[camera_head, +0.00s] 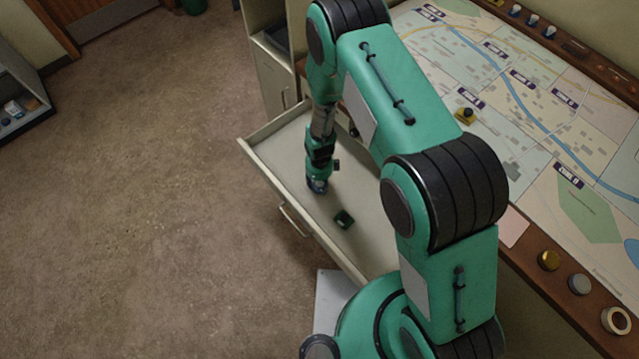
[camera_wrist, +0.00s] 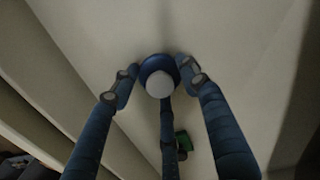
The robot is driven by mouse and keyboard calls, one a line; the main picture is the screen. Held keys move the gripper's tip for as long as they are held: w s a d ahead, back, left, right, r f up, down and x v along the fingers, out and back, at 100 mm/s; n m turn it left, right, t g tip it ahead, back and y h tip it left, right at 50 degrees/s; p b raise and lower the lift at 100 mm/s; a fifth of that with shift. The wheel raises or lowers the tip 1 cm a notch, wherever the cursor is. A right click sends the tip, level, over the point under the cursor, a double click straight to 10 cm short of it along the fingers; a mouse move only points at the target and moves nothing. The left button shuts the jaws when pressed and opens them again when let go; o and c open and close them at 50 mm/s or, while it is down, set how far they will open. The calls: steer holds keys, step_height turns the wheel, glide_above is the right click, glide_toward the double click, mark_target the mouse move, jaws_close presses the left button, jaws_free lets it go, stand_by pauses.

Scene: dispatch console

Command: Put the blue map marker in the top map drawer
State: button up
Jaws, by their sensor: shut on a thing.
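The top map drawer (camera_head: 262,160) is pulled open below the map table. My gripper (camera_head: 317,186) points down into the drawer's area in the head view. In the wrist view my gripper (camera_wrist: 160,78) has its fingers closed around the blue map marker (camera_wrist: 147,66), which has a pale round top. The marker is close over the drawer's pale floor; whether it touches the floor I cannot tell.
Open floor lies left.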

mark_target(320, 183)
steer(key=shift+f, duration=0.1)
steer(key=o, duration=1.2)
steer(key=shift+r+p, duration=0.8)
steer(key=shift+r, duration=5.35)
